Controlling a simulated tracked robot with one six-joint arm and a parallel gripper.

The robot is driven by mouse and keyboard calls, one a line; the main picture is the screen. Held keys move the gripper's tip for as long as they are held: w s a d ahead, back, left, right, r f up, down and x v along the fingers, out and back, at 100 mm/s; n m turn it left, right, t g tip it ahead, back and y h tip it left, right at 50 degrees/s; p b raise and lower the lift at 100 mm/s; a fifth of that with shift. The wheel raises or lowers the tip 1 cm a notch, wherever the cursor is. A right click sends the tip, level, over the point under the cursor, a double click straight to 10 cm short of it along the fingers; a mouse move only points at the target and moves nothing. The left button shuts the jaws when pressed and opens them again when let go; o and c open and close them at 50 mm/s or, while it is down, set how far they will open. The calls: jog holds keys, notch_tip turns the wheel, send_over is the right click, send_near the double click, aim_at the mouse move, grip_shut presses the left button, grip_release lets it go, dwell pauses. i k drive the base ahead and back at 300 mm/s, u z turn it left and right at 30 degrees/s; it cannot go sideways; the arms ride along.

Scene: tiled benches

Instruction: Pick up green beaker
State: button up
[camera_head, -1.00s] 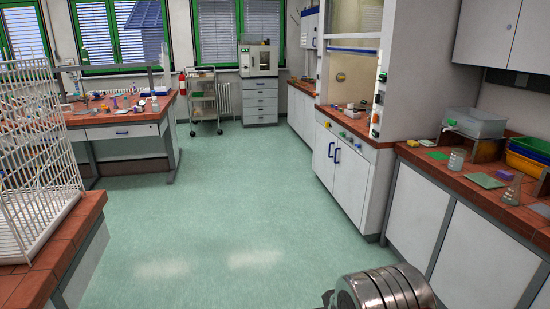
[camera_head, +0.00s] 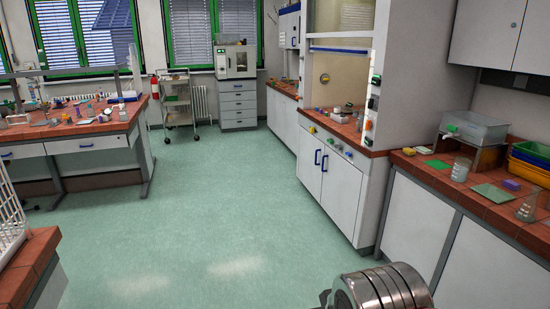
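No beaker in view is clearly green. A clear beaker with greyish contents (camera_head: 460,169) stands upright on the right bench (camera_head: 432,180). A clear conical glass vessel (camera_head: 527,207) stands nearer on the same bench, by the right edge. A small pale vessel (camera_head: 123,113) stands on the left bench (camera_head: 88,144) near its right end; its colour is too small to tell. A ribbed metal part of my arm shows at the bottom right. My gripper's fingers are not in view.
Green flat pads (camera_head: 491,191) lie on the right bench near a grey box (camera_head: 474,127) and coloured trays (camera_head: 530,160). A fume hood cabinet (camera_head: 335,180) adjoins it. A trolley (camera_head: 180,105) stands at the back. The green floor (camera_head: 215,210) between the benches is clear.

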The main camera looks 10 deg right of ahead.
aim_at(461, 168)
jog(key=z, duration=0.3)
jog(key=i, duration=1.45)
jog(key=z, duration=0.6)
jog(key=i, duration=0.8)
jog(key=z, duration=0.65)
jog(key=i, duration=1.45)
jog(key=z, duration=0.15)
